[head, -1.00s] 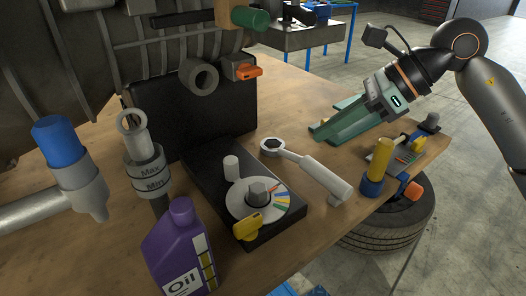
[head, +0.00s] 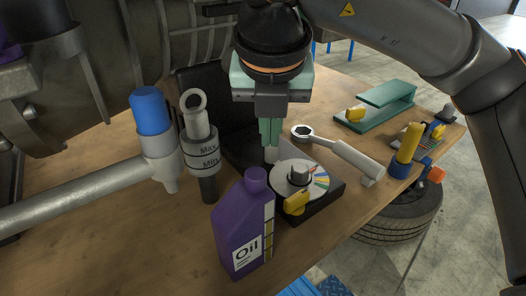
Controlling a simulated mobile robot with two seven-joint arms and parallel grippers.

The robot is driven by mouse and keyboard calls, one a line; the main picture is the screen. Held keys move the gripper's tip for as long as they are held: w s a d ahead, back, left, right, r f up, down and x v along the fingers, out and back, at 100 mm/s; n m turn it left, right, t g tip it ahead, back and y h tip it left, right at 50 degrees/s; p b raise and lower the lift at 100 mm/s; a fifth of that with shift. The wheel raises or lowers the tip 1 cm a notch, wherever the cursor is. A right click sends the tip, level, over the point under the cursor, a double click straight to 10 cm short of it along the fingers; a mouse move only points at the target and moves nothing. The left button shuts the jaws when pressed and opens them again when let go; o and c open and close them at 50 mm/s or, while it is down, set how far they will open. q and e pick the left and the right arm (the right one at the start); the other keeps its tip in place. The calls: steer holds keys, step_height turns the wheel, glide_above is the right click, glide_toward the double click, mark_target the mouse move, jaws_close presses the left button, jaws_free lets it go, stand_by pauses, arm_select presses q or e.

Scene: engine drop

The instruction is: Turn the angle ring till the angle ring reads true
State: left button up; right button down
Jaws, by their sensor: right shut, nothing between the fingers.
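The angle ring (head: 286,184) is a pale disc with coloured wedges, lying flat on a black block (head: 324,203). A grey hex stub (head: 299,174) stands at its middle, with a small red mark beside it. A yellow tab (head: 296,203) sits at its near edge. A short grey peg (head: 271,155) stands at its far left side. My right gripper (head: 269,143) points down with green fingers shut, right at the peg's top; I cannot tell whether they touch. The reading against the mark is too small to tell. My left gripper is not in view.
A purple oil bottle (head: 233,228) stands close in front left of the block. A wrench (head: 343,154) lies to the right. A blue-capped pipe (head: 152,112) and dipstick-like part (head: 202,150) stand left. A green bracket (head: 375,106) is at the back right.

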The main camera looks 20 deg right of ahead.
steer(key=f, duration=0.1)
glide_above(271, 178)
steer(key=s, duration=0.2)
steer(key=f, duration=0.7)
steer(key=shift+a+f, duration=0.35)
steer(key=shift+f, duration=0.05)
steer(key=w, duration=0.1)
steer(key=w+d, duration=0.1)
steer(key=w, duration=0.1)
steer(key=shift+f, duration=0.2)
steer(key=shift+w+d, duration=0.15)
steer(key=shift+w, duration=0.3)
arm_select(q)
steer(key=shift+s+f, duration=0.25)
